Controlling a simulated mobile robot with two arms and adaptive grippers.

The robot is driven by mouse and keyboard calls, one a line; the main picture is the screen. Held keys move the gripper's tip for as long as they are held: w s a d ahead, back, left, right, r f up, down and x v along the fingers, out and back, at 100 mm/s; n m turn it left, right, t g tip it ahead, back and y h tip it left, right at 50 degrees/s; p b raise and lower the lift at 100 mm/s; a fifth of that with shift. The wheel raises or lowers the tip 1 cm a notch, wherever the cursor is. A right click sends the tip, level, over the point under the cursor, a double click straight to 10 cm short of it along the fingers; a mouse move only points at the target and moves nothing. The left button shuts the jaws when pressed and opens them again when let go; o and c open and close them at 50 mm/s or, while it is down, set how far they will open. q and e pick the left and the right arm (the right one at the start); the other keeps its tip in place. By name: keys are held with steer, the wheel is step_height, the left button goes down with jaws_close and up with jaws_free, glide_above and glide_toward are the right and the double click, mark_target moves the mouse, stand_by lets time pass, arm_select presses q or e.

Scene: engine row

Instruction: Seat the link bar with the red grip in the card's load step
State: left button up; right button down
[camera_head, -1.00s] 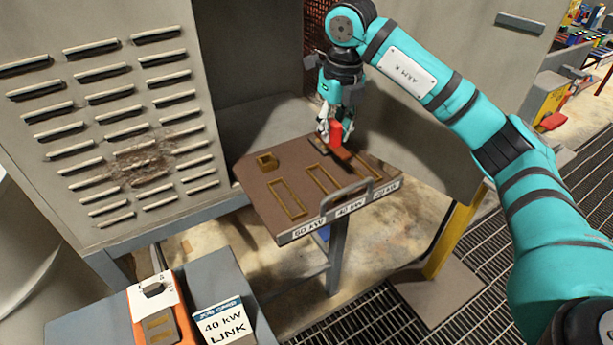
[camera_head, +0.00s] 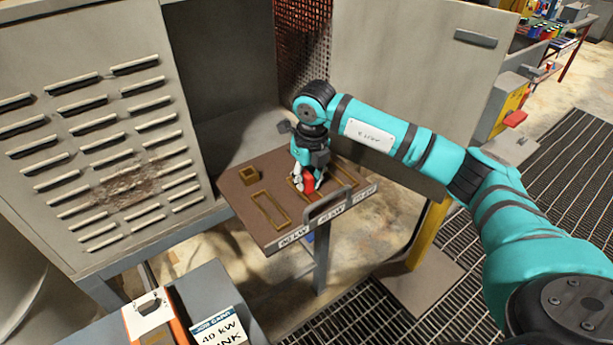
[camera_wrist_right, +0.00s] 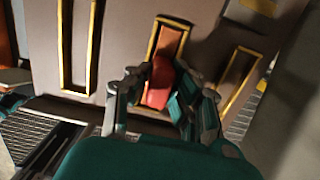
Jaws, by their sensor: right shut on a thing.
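The link bar's red grip (camera_head: 308,182) is between the fingers of my right gripper (camera_head: 304,180), which is shut on it, low over the middle outlined step of the brown board (camera_head: 235,192). In the right wrist view the red grip (camera_wrist_right: 159,84) sits between the fingertips (camera_wrist_right: 158,92), and a brown surface shows inside the yellow outline (camera_wrist_right: 153,45) beyond it. I cannot tell whether the bar is fully down. The card (camera_head: 220,335) reads 40 kW LINK. The board's front labels read 60, 40 and 20 kW; the middle one is partly blurred. My left gripper is out of view.
The left step (camera_head: 270,210) is empty. A handle (camera_head: 328,205) rises at the front edge. A louvred cabinet (camera_head: 90,125) stands left and a grey panel (camera_head: 420,80) behind my right arm.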

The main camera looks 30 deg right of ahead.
mark_target(310, 178)
steer(key=shift+f, duration=0.2)
steer(key=c, duration=1.4)
jaws_free()
steer(key=shift+r, duration=0.1)
steer(key=shift+c, duration=0.2)
steer(key=shift+o, duration=1.3)
steer(key=shift+r, duration=0.45)
steer(key=r+b, duration=0.1)
steer(key=r, duration=0.2)
steer(key=s+r+b, duration=0.1)
steer(key=r, duration=0.3)
steer(key=r+b, duration=0.2)
steer(key=r, duration=0.1)
steer(key=shift+s+r, duration=0.2)
steer(key=shift+r, duration=0.05)
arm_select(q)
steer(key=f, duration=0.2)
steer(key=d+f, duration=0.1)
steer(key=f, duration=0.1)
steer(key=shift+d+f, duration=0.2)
arm_select(e)
steer(key=shift+d+r, duration=0.1)
steer(key=shift+r, duration=0.35)
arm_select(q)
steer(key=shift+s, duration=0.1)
arm_select(e)
steer(key=shift+s+f, duration=0.1)
